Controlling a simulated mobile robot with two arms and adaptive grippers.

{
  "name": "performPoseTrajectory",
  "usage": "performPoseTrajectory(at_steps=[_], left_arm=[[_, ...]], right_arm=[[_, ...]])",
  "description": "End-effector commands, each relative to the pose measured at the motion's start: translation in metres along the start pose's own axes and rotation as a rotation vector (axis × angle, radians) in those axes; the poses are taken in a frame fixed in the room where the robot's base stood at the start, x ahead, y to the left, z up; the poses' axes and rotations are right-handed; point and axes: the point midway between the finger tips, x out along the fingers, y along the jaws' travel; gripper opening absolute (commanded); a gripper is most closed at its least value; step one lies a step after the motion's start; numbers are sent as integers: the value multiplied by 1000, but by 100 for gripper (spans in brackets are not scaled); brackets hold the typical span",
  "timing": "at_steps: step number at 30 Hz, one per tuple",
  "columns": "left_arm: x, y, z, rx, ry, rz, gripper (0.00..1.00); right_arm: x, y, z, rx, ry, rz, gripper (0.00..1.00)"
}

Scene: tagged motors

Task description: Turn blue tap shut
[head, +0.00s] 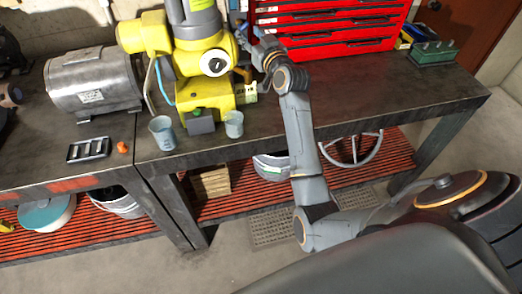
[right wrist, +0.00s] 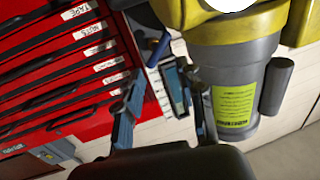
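My right gripper (head: 258,52) is at the right side of the yellow machine (head: 205,95), in front of the red tool chest. In the right wrist view its two blue-grey fingers (right wrist: 163,104) are spread apart, with nothing clearly gripped. A dark blue handle-like piece (right wrist: 157,50), possibly the blue tap, shows beyond the fingertips beside the yellow machine (right wrist: 235,40). A blue block with a grey face (right wrist: 175,87) shows between the fingers. Which of them is the tap, and how far it is turned, I cannot tell. My left gripper is out of view.
The red tool chest (head: 325,25) stands behind the gripper, its labelled drawers (right wrist: 60,70) close by. A grey motor (head: 92,80) sits at left. Two cups (head: 162,132) (head: 234,124) stand before the yellow machine.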

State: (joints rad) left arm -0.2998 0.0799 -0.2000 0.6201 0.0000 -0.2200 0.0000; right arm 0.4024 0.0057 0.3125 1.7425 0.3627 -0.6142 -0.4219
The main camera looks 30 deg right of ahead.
Motion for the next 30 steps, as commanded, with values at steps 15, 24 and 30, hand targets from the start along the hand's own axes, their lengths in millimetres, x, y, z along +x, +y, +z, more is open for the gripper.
performPoseTrajectory(at_steps=[15, 24, 30], left_arm=[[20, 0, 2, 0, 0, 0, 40], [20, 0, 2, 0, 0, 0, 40], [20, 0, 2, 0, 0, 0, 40]], right_arm=[[-94, -6, 12, -6, -36, -12, 38], [-117, -28, 63, -40, -195, -58, 38], [-137, -42, 96, -59, -300, -85, 38]])
